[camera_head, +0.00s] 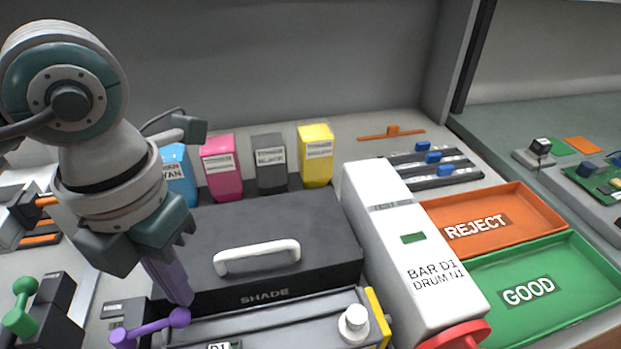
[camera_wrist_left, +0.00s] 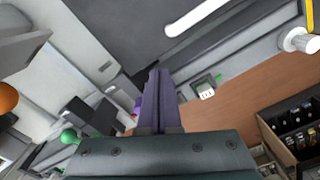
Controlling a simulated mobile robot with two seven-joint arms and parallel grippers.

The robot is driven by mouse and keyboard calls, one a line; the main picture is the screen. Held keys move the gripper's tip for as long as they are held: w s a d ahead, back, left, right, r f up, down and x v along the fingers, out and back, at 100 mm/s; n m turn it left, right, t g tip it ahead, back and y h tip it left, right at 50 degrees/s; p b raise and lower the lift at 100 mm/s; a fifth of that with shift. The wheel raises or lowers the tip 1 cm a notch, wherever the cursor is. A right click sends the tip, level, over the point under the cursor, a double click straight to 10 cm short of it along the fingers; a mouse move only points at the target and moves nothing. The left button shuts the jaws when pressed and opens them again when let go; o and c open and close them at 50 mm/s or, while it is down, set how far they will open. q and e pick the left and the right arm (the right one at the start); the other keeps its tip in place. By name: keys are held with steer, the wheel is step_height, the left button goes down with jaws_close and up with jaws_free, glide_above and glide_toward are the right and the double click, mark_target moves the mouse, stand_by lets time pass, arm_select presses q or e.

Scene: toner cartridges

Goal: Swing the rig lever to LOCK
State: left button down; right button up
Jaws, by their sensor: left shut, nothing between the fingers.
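The purple rig lever (camera_head: 150,328) sits at the bottom left of the rig (camera_head: 270,322) in the head view, a bar with a round knob at its right end. My left gripper (camera_head: 184,299) points down at this knob with its purple fingers shut and empty. The fingertips are right at the knob; I cannot tell whether they touch. In the left wrist view, the shut fingers (camera_wrist_left: 156,75) hide most of the lever, and only a bit of purple (camera_wrist_left: 137,107) shows beside them. I cannot read a LOCK mark. My right gripper is not in view.
The black SHADE box (camera_head: 285,275) with its white handle stands just behind the rig. A white drum unit (camera_head: 405,245) and REJECT (camera_head: 535,200) and GOOD (camera_head: 590,265) trays lie right. A green-knobbed lever (camera_head: 22,305) stands left. Several toner cartridges line the back.

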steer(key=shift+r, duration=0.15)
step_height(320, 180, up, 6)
steer(key=p, duration=0.6)
stand_by(0.4)
